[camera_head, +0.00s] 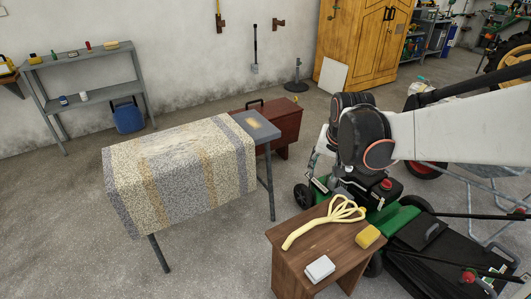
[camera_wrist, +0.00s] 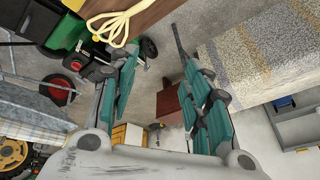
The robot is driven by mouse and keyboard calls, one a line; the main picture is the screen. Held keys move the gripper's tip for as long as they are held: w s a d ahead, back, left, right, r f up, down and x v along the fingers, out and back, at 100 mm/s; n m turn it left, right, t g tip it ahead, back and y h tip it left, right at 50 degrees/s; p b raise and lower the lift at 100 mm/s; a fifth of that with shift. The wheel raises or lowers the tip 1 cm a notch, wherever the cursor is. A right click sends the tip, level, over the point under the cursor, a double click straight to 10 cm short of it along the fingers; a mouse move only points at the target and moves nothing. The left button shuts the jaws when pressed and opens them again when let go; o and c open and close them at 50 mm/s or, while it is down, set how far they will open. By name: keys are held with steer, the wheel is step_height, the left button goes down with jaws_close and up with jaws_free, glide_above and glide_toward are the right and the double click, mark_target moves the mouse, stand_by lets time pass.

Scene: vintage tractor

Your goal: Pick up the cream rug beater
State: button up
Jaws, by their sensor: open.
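The cream rug beater (camera_head: 328,221) lies on top of a small wooden stand (camera_head: 289,268) at the lower right of the head view. Its looped head points to the right and its handle to the left. In the wrist view the rug beater (camera_wrist: 116,24) shows at the top edge, partly cut off. My gripper (camera_wrist: 157,52) is open, with teal fingers spread apart and nothing between them. The beater is beyond the fingertips, up and to the left, and not touched. In the head view my arm reaches in from the right, its end behind the stand.
A yellow block (camera_head: 367,237) and a white block (camera_head: 320,268) share the stand. A green mower (camera_head: 400,217) stands close behind and right. A rug-covered table (camera_head: 262,127) is to the left, with a brown cabinet (camera_head: 284,122) behind. Bare floor lies between table and stand.

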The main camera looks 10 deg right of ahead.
steer(key=w+d+f+m+g, duration=0.1)
steer(key=w+d+f+m, duration=0.1)
steer(key=w+d+f, duration=0.3)
steer(key=w+d+f+m, duration=0.1)
steer(key=w+f+m, duration=0.15)
steer(key=f, duration=0.35)
steer(key=m+g+y+b, duration=0.1)
steer(key=m+g, duration=0.1)
steer(key=m, duration=0.2)
glide_above(326, 218)
steer(key=s, duration=0.1)
steer(key=f, duration=1.7)
steer(key=a+f, duration=0.1)
steer(key=f, duration=0.7)
steer(key=shift+f, duration=0.2)
steer(key=shift+w+d+f+b, duration=0.15)
steer(key=shift+f+b, duration=0.35)
steer(key=shift+f, duration=0.35)
steer(key=shift+w+d+f+b, duration=0.1)
steer(key=shift+f+b, duration=0.35)
steer(key=shift+f, duration=0.4)
steer(key=shift+w+d+f+b, duration=0.15)
steer(key=shift+f+b, duration=0.35)
steer(key=shift+f, duration=0.35)
steer(key=shift+a+f, duration=0.1)
steer(key=shift+f, duration=0.15)
steer(key=shift+c, duration=0.4)
jaws_close()
